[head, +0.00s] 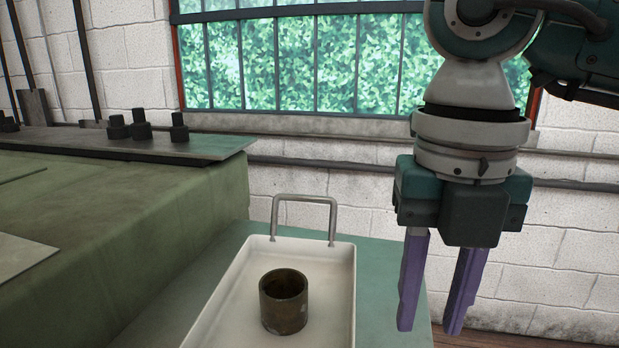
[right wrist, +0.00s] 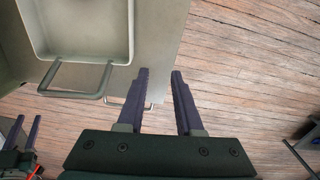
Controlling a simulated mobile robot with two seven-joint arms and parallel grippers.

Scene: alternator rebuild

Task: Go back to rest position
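My right gripper (head: 430,328) hangs pointing down at the right of the head view, with its two purple fingers apart and nothing between them. In the right wrist view its fingertips (right wrist: 160,73) are also apart and empty, over the bench edge and the floor. My left gripper (right wrist: 28,118) shows partly at the lower left of the right wrist view, cut off by the frame. Its purple fingers look apart and empty. It is not in the head view.
A white tray (head: 341,290) with metal handles stands on a green bench (head: 187,290), left of my right gripper. A brown metal ring (head: 284,302) sits upright in it. A green machine (head: 130,215) with bolts fills the left.

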